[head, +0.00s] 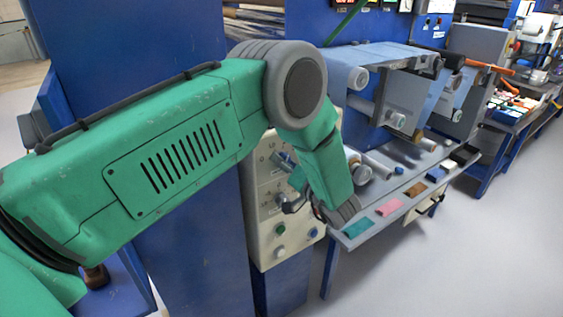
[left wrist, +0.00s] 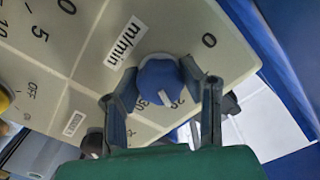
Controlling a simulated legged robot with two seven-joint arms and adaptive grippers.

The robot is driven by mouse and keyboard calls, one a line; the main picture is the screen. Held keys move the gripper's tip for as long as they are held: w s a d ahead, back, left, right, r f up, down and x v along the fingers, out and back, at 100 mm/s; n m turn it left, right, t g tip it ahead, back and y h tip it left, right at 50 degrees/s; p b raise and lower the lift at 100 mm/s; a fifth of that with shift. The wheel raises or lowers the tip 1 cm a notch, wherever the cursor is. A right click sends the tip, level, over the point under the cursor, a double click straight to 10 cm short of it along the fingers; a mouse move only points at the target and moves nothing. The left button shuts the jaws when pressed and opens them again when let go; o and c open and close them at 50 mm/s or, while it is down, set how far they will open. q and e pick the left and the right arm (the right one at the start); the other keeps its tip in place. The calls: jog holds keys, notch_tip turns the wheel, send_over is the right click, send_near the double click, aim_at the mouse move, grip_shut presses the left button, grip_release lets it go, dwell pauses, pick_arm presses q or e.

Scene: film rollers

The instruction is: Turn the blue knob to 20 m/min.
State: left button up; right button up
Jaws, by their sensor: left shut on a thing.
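The blue knob (left wrist: 158,76) sits on the cream control panel under an "m/min" label in the left wrist view. Its white pointer mark faces the lower edge of the view, between the partly covered numbers 30 and 20. My left gripper (left wrist: 160,100) has one finger on each side of the knob and is shut on it. My right gripper is in neither view.
Another dial with 5 and 10 marks and a yellow knob (left wrist: 4,99) are on the panel. Green and blue buttons (head: 280,230) sit low on it. A grey shelf (head: 372,222) with coloured pieces and the roller machine (head: 395,95) stand close to the right.

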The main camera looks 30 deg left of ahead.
pick_arm(q)
jog(key=shift+d+f, duration=0.15)
jog(key=shift+d, duration=0.15)
